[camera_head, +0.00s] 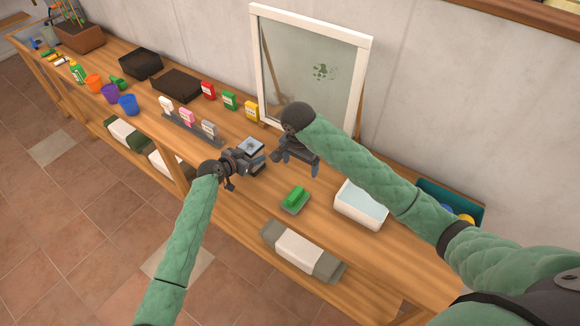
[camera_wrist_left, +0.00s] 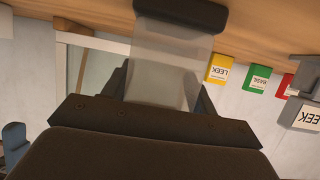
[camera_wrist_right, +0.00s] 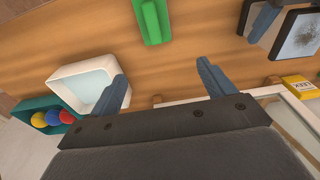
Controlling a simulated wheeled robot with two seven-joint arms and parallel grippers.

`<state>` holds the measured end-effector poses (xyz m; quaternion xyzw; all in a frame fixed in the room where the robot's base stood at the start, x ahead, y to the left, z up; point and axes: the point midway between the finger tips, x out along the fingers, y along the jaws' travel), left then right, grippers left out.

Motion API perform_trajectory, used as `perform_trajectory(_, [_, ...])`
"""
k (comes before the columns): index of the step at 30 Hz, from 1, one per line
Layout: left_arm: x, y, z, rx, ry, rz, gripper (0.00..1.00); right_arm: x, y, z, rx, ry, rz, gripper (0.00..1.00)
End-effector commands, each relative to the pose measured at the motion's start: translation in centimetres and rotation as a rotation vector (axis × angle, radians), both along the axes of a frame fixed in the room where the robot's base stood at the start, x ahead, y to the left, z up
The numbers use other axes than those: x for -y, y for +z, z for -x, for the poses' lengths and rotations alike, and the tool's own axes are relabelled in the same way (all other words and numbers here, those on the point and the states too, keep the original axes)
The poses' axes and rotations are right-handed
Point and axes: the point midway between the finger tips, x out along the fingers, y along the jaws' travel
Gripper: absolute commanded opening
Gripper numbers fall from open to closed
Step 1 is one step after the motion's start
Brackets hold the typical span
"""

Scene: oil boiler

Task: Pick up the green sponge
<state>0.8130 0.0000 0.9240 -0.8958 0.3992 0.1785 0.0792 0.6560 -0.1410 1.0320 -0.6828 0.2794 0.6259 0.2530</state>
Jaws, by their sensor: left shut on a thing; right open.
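The green sponge (camera_head: 295,198), a green block with a raised grip on a darker base, lies on the wooden table, left of the white basin. It also shows at the top of the right wrist view (camera_wrist_right: 152,20), partly cut off. My right gripper (camera_head: 296,162) is open and empty above the table, behind the sponge and apart from it. My left gripper (camera_head: 252,164) is shut on a grey, dark-edged block (camera_head: 251,147), left of the sponge. The block looks pale and see-through in the left wrist view (camera_wrist_left: 170,50), between the fingers.
A white basin (camera_head: 362,205) and a teal bin with coloured balls (camera_head: 452,200) stand to the right. A white-framed glass pane (camera_head: 310,65) leans at the wall. Seed boxes (camera_head: 229,100), dark trays and cups line the table leftward. Bare wood surrounds the sponge.

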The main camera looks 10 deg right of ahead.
Motion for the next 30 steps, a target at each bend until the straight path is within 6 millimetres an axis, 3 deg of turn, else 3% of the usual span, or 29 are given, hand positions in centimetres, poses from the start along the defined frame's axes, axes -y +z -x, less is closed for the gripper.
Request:
perform_trajectory(5, [0.0, 0.0, 0.0, 0.000, 0.000, 0.000, 0.25, 1.2, -0.2, -0.1, -0.010, 0.053, 0.046, 0.82])
perform_trajectory(11, [0.0, 0.0, 0.0, 0.000, 0.000, 0.000, 0.25, -0.8, -2.7, 2.1, -0.067, 0.041, -0.025, 0.82])
perform_trajectory(17, [0.0, 0.0, 0.0, 0.000, 0.000, 0.000, 0.25, -1.5, -3.3, 1.9, -0.062, -0.011, -0.066, 0.82])
perform_trajectory(30, [0.0, 0.0, 0.0, 0.000, 0.000, 0.000, 0.25, -1.4, -9.1, 1.9, -0.061, -0.014, -0.064, 0.82])
